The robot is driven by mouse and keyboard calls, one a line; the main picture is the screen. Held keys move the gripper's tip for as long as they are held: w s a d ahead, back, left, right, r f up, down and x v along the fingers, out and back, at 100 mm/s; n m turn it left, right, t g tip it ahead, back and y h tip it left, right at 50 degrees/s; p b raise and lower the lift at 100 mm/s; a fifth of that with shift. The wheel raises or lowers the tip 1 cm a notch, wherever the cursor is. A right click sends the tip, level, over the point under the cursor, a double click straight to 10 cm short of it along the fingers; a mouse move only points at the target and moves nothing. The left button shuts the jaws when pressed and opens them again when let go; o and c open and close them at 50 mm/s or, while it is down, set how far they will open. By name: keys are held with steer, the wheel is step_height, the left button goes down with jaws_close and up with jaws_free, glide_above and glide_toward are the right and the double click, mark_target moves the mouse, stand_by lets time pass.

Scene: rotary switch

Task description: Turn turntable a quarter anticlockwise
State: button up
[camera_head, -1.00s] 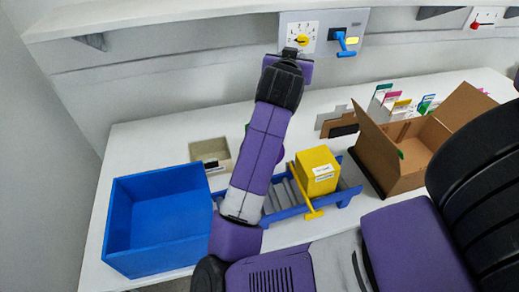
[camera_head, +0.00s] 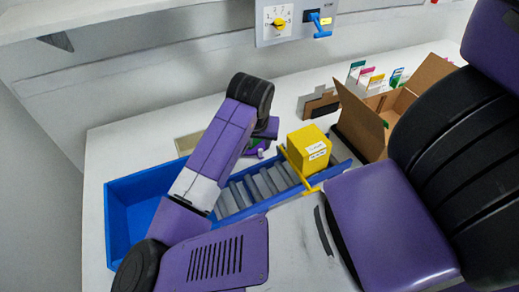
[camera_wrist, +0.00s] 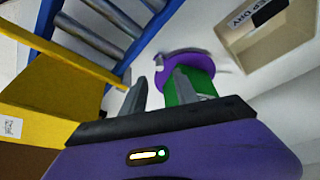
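A purple round disc with a notched edge (camera_wrist: 190,60), apparently the turntable, is in the wrist view, with a small pale piece at its left edge. A green block (camera_wrist: 188,88) is at the disc, partly hidden by my right finger. In the head view they are mostly behind my arm. My gripper (camera_wrist: 158,90) has its two grey fingers apart, with nothing seen held between them. The fingertips are close to the disc and green block; I cannot tell whether they touch.
A blue bin (camera_head: 122,215) is left. A beige tray (camera_wrist: 268,32) lies beside the disc. A cardboard box (camera_head: 362,120) stands right. A wall panel has a dial (camera_head: 278,22) and blue lever (camera_head: 320,28).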

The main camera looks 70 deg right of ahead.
mark_target(260, 149)
steer(key=x, duration=0.7)
steer(key=shift+d+f, duration=0.2)
steer(key=shift+f, duration=0.05)
steer(key=shift+c, duration=0.3)
jaws_close()
stand_by(0.9)
